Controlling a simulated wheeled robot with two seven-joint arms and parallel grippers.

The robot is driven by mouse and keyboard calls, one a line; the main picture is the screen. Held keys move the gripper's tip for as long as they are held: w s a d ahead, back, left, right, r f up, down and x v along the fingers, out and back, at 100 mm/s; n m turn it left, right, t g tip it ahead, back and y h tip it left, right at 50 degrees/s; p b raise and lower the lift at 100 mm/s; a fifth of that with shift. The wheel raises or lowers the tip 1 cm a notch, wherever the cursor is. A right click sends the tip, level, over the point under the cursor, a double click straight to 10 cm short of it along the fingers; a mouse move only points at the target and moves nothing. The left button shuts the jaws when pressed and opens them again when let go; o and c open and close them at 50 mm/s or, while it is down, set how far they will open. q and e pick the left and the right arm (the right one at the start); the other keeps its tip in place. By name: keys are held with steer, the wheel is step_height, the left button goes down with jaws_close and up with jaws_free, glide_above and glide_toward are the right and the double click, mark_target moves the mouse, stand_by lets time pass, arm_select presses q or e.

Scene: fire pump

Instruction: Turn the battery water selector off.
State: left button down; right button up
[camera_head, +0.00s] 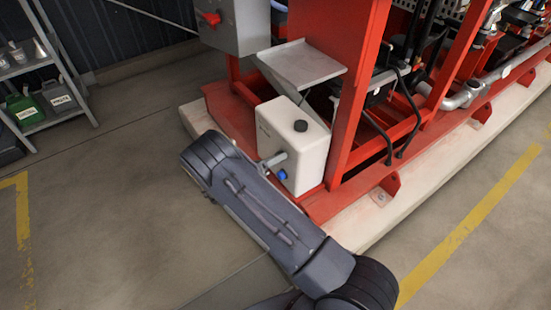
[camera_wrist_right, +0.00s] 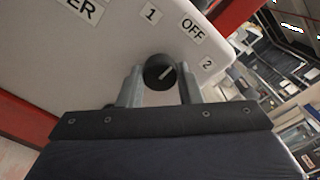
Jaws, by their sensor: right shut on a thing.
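The battery water selector is a round black knob (camera_wrist_right: 159,72) with a white pointer line, on the face of a white tank (camera_head: 292,135). The labels 1, OFF (camera_wrist_right: 193,30) and 2 (camera_wrist_right: 207,64) are printed around it in the right wrist view. The pointer line slants up and right, roughly toward OFF. My right gripper (camera_wrist_right: 160,84) is shut on the knob, with one finger on each side. In the head view my right gripper (camera_head: 273,160) shows only in small part at the tank's front; the knob is hidden there. My left gripper is not in view.
Red frame posts (camera_head: 355,90) and a grey tray (camera_head: 302,65) stand close behind. A shelf (camera_head: 40,75) stands far left; the floor between is clear.

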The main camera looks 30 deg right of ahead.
steer(key=o, duration=1)
steer(key=shift+c, duration=0.2)
steer(key=a+p, duration=0.1)
steer(key=a, duration=0.7)
steer(key=shift+s, duration=0.3)
steer(key=shift+d, duration=0.1)
